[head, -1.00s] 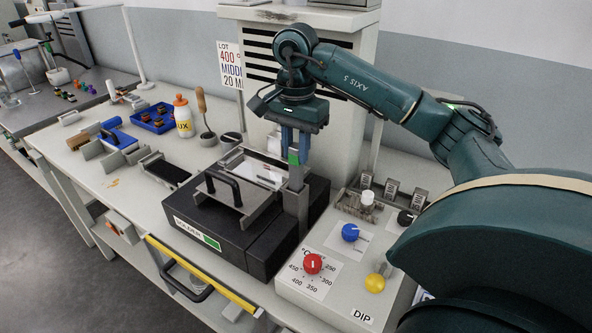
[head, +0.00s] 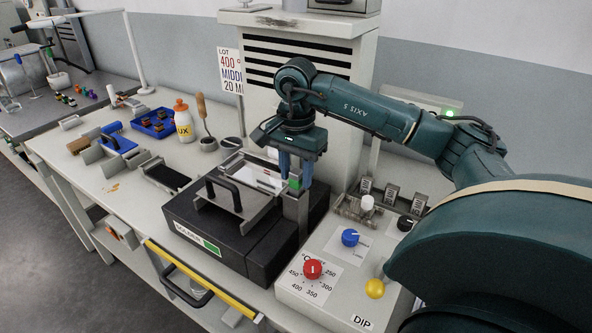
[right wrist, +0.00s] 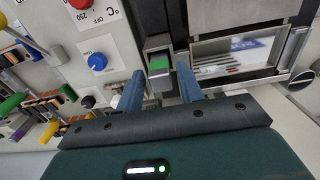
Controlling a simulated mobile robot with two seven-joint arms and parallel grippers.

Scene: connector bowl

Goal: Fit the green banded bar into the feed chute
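The green banded bar (head: 294,183) stands in the mouth of the grey upright feed chute (head: 296,209); only its green upper end shows. In the right wrist view the green end (right wrist: 158,63) sits inside the chute's rim (right wrist: 157,42), and the rest of the bar is hidden. My right gripper (head: 294,180) is just above the chute, its blue fingers either side of the bar. In the right wrist view the gripper (right wrist: 160,75) is open, with a gap between each finger and the green end. My left gripper is not in view.
The black solder unit (head: 190,218) with its handled lid (head: 243,214) is left of the chute. The dip panel (head: 310,308) with red (head: 312,269), blue (head: 350,237) and yellow knobs (head: 374,288) is at right. The tall vented cabinet (head: 350,75) stands behind.

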